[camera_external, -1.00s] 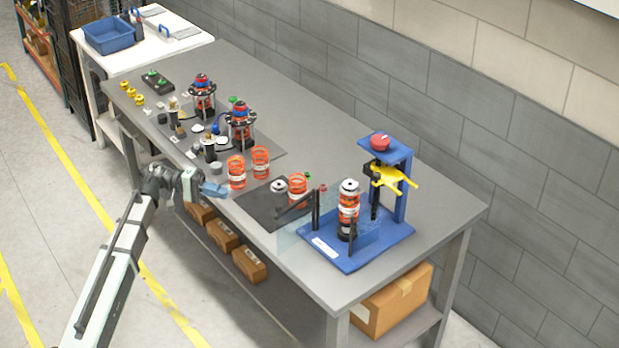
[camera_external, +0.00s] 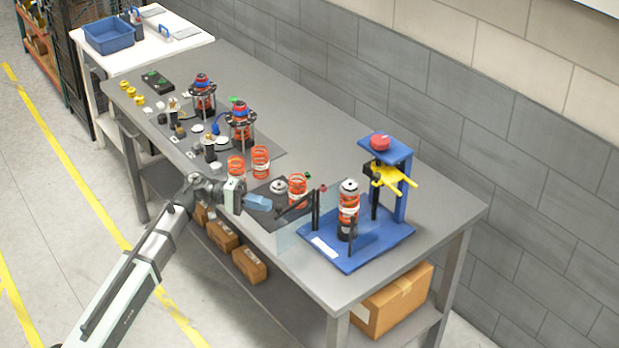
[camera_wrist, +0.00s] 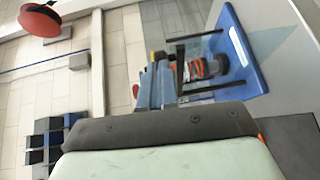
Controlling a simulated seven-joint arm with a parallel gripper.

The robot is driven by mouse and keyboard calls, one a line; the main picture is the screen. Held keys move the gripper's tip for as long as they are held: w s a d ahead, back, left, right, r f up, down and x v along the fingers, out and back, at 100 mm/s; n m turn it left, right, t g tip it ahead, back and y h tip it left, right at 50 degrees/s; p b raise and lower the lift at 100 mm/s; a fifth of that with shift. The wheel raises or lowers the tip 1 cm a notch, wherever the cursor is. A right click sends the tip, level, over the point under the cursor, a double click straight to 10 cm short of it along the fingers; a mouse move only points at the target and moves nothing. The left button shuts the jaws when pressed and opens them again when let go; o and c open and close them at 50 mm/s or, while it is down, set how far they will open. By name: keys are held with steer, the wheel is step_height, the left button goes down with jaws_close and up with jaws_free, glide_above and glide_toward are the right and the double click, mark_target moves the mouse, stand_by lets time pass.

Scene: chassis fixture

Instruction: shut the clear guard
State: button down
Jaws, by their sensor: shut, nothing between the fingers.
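The clear guard (camera_external: 291,236) is a pale see-through panel at the left side of the blue fixture base (camera_external: 345,262). It stands open, away from the orange spring unit (camera_external: 348,203) on the base. In the wrist view, the blue base (camera_wrist: 243,48) and the spring unit (camera_wrist: 196,69) lie beyond my blue fingers (camera_wrist: 154,86).
A blue press frame with a red knob (camera_external: 380,142) and a yellow fork (camera_external: 390,178) stands behind the spring unit. Loose orange springs (camera_external: 260,161) and assembled units (camera_external: 241,125) stand to the left. The rear right of the grey table (camera_external: 445,205) is clear.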

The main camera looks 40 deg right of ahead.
steer(key=shift+s+d, duration=0.25)
steer(key=shift+s, duration=0.1)
